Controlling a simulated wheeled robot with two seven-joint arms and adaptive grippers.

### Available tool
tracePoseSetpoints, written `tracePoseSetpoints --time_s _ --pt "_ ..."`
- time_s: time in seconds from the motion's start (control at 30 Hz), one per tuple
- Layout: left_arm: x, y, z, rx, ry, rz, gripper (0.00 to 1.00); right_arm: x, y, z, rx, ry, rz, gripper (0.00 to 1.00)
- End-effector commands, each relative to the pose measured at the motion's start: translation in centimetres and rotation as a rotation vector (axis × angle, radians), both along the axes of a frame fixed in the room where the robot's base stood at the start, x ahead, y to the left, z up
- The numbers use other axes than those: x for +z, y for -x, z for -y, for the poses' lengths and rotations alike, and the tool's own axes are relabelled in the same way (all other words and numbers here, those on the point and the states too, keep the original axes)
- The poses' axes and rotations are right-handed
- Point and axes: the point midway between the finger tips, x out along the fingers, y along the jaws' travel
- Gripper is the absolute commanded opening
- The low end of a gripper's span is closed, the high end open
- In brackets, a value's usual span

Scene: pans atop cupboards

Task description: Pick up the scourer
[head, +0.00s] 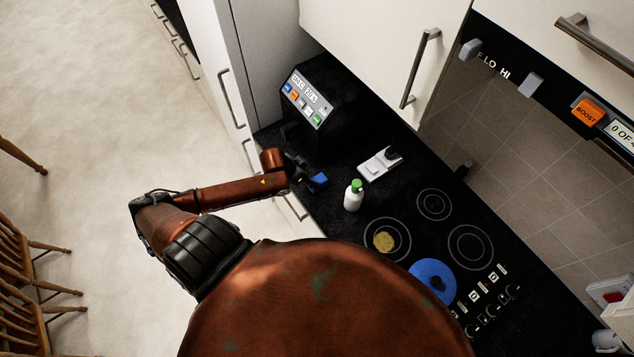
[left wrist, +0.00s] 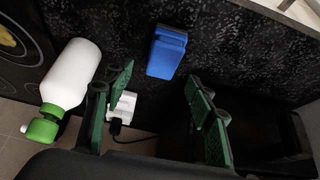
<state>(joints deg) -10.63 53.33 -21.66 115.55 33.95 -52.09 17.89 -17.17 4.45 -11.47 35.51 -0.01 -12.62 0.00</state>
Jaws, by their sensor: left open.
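The scourer (head: 318,181) looks to be the small blue block on the black worktop near its front edge. In the left wrist view the blue scourer (left wrist: 167,54) lies just beyond my fingertips, between their lines. My left gripper (head: 302,170) is beside the scourer in the head view. In the left wrist view my left gripper (left wrist: 157,86) has its green-padded fingers apart, with nothing held between them. The scourer's underside is hidden. My right gripper does not show.
A white bottle with a green cap (head: 353,195) stands right of the scourer. A white socket (head: 380,163) with a plug lies behind it. A black appliance (head: 316,98) stands at the back. The hob (head: 470,246) holds a yellow round item (head: 385,241) and a blue disc (head: 433,279).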

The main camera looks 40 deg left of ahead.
Motion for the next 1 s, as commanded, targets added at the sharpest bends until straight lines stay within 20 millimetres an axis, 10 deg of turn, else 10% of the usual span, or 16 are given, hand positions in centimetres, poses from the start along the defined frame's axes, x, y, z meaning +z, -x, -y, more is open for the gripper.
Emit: tracePoseSetpoints --time_s 0.63,1.0 --pt "-6.2 -3.3 0.4 0.001 0.0 0.0 0.51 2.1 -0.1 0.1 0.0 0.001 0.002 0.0" --pt "-6.5 -3.4 0.5 -0.001 0.0 0.0 0.45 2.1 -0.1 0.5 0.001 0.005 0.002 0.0"
